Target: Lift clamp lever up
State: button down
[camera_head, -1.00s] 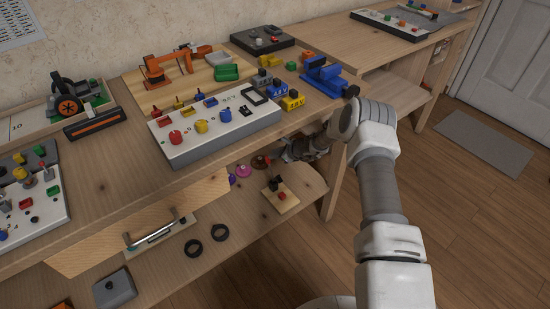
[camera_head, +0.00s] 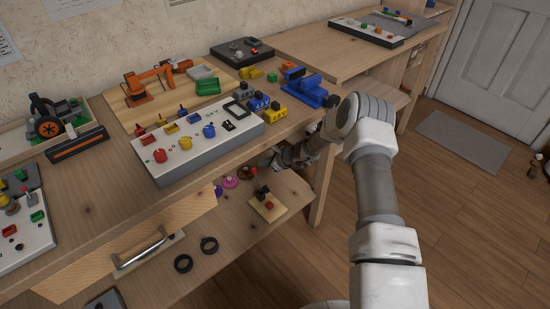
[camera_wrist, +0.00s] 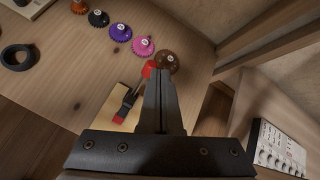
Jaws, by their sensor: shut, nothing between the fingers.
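The toggle clamp (camera_head: 264,193) is black with red parts and sits on a small wooden block (camera_head: 271,212) on the lower shelf. In the wrist view the clamp's dark lever (camera_wrist: 131,96) slants up to a red tip (camera_wrist: 149,68), with another red part (camera_wrist: 119,119) at its lower end. My gripper (camera_wrist: 158,74) is shut and empty. Its fingertips are just right of the red tip in the wrist view and partly hide the block; I cannot tell if they touch it. In the head view my gripper (camera_head: 268,161) is under the bench edge, just above the clamp.
The bench top (camera_head: 105,190) overhangs the shelf (camera_head: 215,238). Brown, pink and purple gears (camera_wrist: 118,32) line the shelf behind the clamp. Two black rings (camera_head: 196,254) lie to its left. A bench leg (camera_head: 322,180) stands to its right.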

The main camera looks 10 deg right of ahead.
jog(key=p+v, duration=0.1)
jog(key=v, duration=0.7)
jog(key=shift+d+p, duration=0.4)
jog(key=shift+f, duration=0.15)
